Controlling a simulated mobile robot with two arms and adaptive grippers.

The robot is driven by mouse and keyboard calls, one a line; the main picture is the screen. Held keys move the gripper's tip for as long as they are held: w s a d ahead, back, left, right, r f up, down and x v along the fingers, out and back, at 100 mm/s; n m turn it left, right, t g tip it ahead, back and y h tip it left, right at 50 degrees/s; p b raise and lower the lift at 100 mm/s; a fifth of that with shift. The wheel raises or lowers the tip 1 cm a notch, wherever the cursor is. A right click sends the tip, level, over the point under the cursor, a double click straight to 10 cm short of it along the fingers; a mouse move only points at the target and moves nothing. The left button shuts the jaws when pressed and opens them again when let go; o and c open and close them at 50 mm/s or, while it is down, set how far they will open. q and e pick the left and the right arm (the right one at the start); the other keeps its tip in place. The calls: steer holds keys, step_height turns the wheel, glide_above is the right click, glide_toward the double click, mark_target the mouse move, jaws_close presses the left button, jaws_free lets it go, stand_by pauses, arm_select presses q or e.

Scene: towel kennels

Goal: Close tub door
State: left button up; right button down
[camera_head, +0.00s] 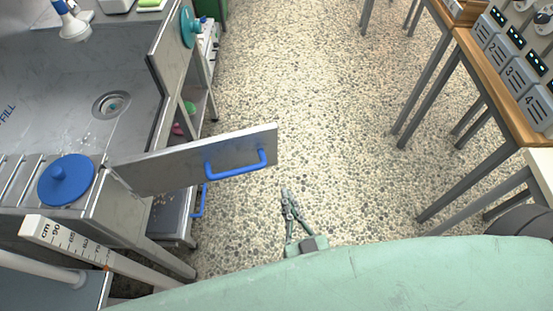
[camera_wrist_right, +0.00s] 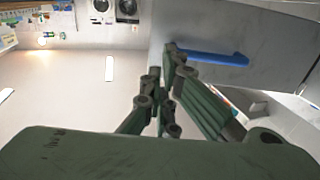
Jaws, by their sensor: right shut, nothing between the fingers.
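The grey tub door (camera_head: 185,167) stands open in the head view, swung out from the steel tub (camera_head: 85,95) over the floor. Its blue bar handle (camera_head: 238,172) is on the side facing me. My right gripper (camera_head: 287,193) is shut and empty, just beyond the door's free end and nearer to me, apart from the handle in this view. In the right wrist view the shut fingers (camera_wrist_right: 172,55) point toward the door panel (camera_wrist_right: 275,40), and the blue handle (camera_wrist_right: 212,58) shows beside the fingertips. I cannot tell whether they touch. My left gripper is out of view.
A blue round lid (camera_head: 66,181) sits at the tub's near corner, with a ruler-marked bar (camera_head: 75,242) below it. A lower shelf with a blue handle (camera_head: 200,200) is under the door. Tables (camera_head: 500,80) stand at the right. The speckled floor (camera_head: 320,110) between is clear.

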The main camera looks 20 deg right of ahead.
steer(key=p, duration=0.2)
glide_toward(270, 148)
steer(key=w, duration=0.5)
steer(key=shift+w+r, duration=0.15)
steer(key=shift+w, duration=0.85)
steer(key=shift+w, duration=0.1)
